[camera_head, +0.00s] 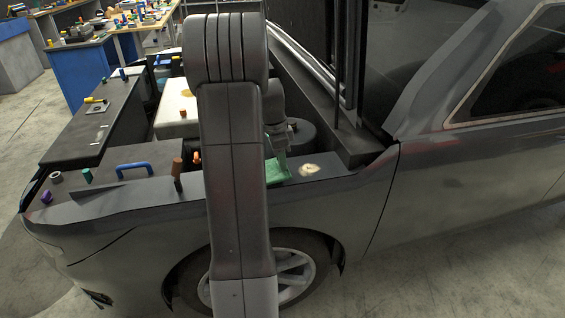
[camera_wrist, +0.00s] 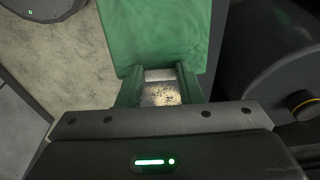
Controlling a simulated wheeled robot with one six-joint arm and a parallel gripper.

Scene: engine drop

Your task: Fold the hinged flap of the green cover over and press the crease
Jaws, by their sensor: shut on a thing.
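The green cover (camera_head: 279,175) lies on the top edge of the car's fender, partly hidden behind my arm. In the wrist view the green cover (camera_wrist: 155,32) fills the top middle, just beyond my fingertips. My gripper (camera_head: 277,153) points down at the cover from above. In the wrist view my gripper (camera_wrist: 158,76) has its two greenish fingers at the cover's near edge and is shut on the cover. A pale, worn patch shows between the fingers. The hinge and crease cannot be made out.
A blue handle (camera_head: 134,168), an orange-brown handled tool (camera_head: 178,170) and several small items sit on the fender and bay edge at left. The windshield pillar and dark engine bay stand close behind.

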